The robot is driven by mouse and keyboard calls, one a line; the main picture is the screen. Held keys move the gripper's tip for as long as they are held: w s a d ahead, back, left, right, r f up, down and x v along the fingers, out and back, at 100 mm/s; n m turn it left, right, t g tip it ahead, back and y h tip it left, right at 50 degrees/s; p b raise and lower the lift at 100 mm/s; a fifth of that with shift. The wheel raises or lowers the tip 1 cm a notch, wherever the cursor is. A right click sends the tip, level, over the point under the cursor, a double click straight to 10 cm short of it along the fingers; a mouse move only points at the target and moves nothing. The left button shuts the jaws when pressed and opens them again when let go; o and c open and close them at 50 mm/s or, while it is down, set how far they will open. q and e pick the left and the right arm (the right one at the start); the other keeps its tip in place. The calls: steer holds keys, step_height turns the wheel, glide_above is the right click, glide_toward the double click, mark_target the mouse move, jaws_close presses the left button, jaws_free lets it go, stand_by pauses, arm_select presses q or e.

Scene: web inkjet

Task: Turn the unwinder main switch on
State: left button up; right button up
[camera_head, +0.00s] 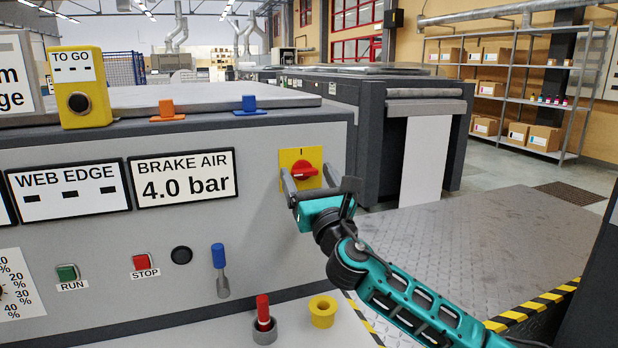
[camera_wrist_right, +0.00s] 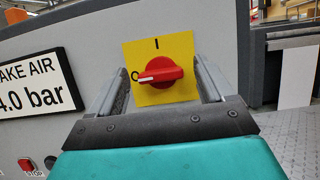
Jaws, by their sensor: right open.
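The main switch is a red rotary knob (camera_head: 303,170) on a yellow plate (camera_head: 290,156), at the right end of the grey machine front. In the right wrist view, the knob (camera_wrist_right: 160,72) lies crosswise, its white mark pointing left to the O; an I stands at the top of the yellow plate (camera_wrist_right: 180,45). My right gripper (camera_head: 308,178) is open in front of the plate, one finger on each side of the knob. In the right wrist view, the fingers (camera_wrist_right: 160,85) stand apart from the knob. My left gripper is not in view.
A BRAKE AIR display (camera_head: 185,178) is left of the switch. Below are a green RUN button (camera_head: 67,272), a red STOP button (camera_head: 142,262) and a blue-handled lever (camera_head: 219,262). A red-capped peg (camera_head: 263,310) and yellow spool (camera_head: 322,311) stand on the ledge below.

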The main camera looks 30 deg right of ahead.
steer(key=shift+c, duration=0.2)
steer(key=c, duration=1)
